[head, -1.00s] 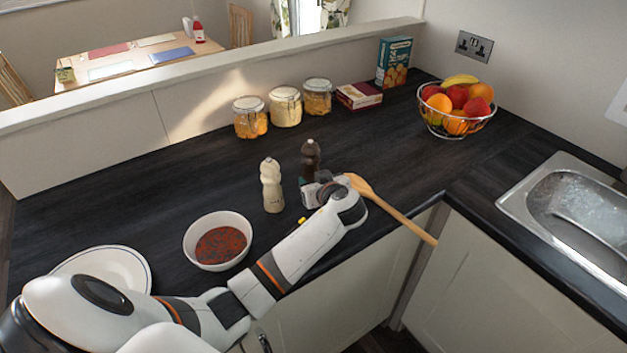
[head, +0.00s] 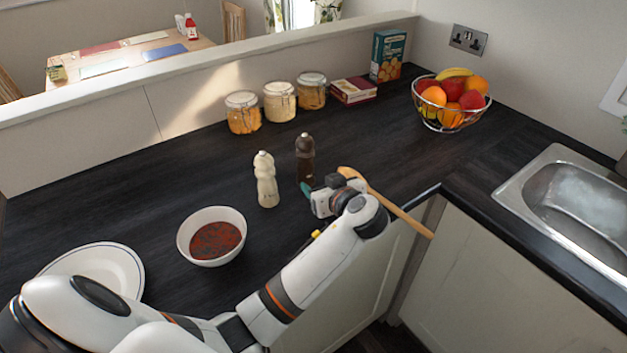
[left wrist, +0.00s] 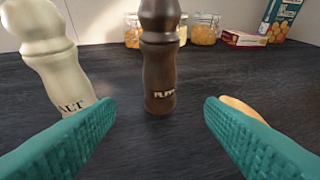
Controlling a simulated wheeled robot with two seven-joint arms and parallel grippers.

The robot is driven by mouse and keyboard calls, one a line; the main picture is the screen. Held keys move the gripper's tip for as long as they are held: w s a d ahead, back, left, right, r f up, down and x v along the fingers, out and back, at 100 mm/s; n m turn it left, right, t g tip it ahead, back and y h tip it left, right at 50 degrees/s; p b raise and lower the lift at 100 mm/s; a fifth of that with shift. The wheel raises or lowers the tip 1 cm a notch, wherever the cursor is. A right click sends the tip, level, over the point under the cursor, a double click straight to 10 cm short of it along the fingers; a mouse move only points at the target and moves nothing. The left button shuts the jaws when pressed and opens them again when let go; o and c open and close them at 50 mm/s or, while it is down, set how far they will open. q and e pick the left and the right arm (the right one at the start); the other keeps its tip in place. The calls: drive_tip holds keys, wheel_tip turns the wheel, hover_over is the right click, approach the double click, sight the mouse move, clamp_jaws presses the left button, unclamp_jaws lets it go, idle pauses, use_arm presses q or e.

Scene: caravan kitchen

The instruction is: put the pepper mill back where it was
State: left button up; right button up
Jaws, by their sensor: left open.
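The dark brown pepper mill (head: 305,158) stands upright on the black counter, just right of the cream salt mill (head: 265,180). In the left wrist view the pepper mill (left wrist: 159,60) stands between and beyond the teal fingertips, its top cut off by the frame. The salt mill (left wrist: 52,55) is at the left there, beyond the left finger. My left gripper (head: 308,190) is open and empty, low over the counter on the near side of the pepper mill. Its fingers (left wrist: 160,125) are spread wide and apart from the mill. My right gripper is not in view.
A bowl of red-brown food (head: 212,236) and a white plate (head: 97,272) sit to the left. A wooden spoon (head: 390,203) lies right of the gripper. Several glass jars (head: 279,102) line the back. A fruit bowl (head: 450,100) stands at the right.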

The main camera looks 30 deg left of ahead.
use_arm(q)
drive_tip(key=v, duration=0.3)
drive_tip(key=shift+s+d, duration=0.1)
idle(0.5)
